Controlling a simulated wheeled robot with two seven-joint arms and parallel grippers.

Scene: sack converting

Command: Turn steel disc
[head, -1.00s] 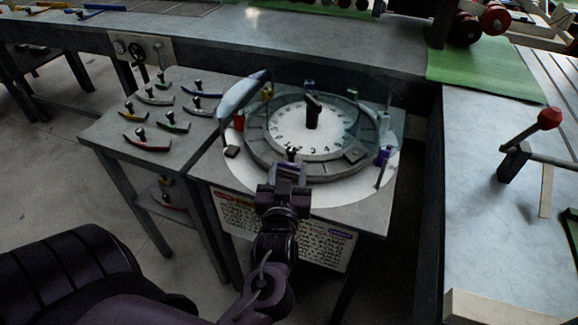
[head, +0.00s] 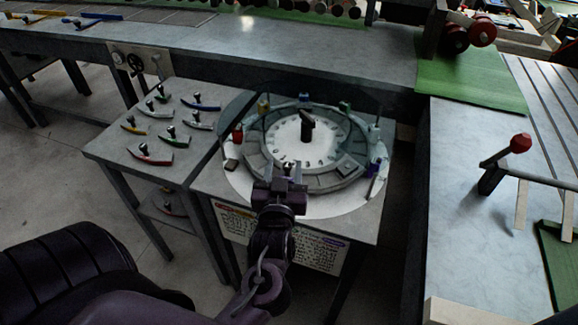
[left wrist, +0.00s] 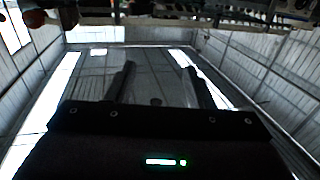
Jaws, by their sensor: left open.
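The round steel disc assembly (head: 258,160) lies flat on a grey stand, with a segmented grey rim around a pale marked dial (head: 285,140). A dark upright handle (head: 306,127) stands at its centre. My left gripper (head: 283,171) is at the near edge of the disc, its fingers open. A small dark knob shows around the gap between the fingers; whether they touch it is unclear. In the left wrist view the two fingers (left wrist: 158,84) are spread apart, with nothing held between them. My right gripper is not in view.
Coloured posts, including a red one (head: 238,134) and a blue-topped one (head: 374,165), stand around the disc. A side table (head: 120,155) at left holds several coloured curved handles. A bench with a red-knobbed lever (head: 520,143) is at right. A lettered sign (head: 318,252) hangs in front.

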